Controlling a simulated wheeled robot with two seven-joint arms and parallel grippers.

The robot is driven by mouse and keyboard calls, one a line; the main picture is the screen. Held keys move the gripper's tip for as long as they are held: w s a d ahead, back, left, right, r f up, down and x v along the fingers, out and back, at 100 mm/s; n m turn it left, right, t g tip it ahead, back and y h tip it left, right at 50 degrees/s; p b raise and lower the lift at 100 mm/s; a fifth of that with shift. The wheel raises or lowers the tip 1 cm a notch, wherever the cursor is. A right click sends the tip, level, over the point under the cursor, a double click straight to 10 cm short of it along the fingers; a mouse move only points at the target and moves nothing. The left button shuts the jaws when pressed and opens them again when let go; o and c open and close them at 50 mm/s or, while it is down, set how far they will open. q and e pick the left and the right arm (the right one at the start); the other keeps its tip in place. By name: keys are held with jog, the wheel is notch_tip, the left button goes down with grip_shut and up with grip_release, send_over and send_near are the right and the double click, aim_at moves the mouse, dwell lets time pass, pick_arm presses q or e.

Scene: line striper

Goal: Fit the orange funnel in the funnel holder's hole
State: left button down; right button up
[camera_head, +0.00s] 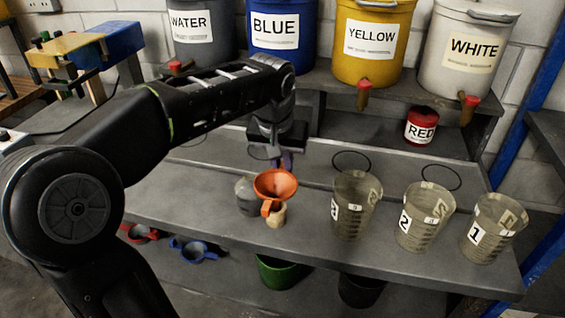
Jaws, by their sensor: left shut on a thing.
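The orange funnel (275,184) is upright with its wide mouth up, above the left part of the bench. Its small handle faces the front. My left gripper (287,160) reaches down from behind and is shut at the funnel's far rim. A tan piece (277,216) shows just below the funnel, and a grey rounded thing (245,196) is beside it at left. The funnel's spout is hidden. I cannot tell which part is the funnel holder, or whether the funnel touches it. My right gripper is not in view.
Clear cups marked 2 (424,216) and 1 (493,230), plus another labelled cup (354,205), stand to the right. Thin black rings (352,153) show behind them. Labelled paint buckets (374,40) line the back shelf. Red (140,233) and blue (194,250) funnel-like things sit below the bench.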

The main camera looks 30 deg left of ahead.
pick_arm(q)
jog(key=shift+f+b, duration=0.5)
jog(key=shift+f, duration=0.2)
dwell(0.5)
jog(key=shift+f+b, duration=0.6)
jog(key=shift+f, duration=0.15)
jog(key=c, duration=1.3)
grip_release()
jog(key=shift+r, duration=0.15)
jog(key=shift+p+v, duration=2.6)
jog(key=shift+v, duration=1.35)
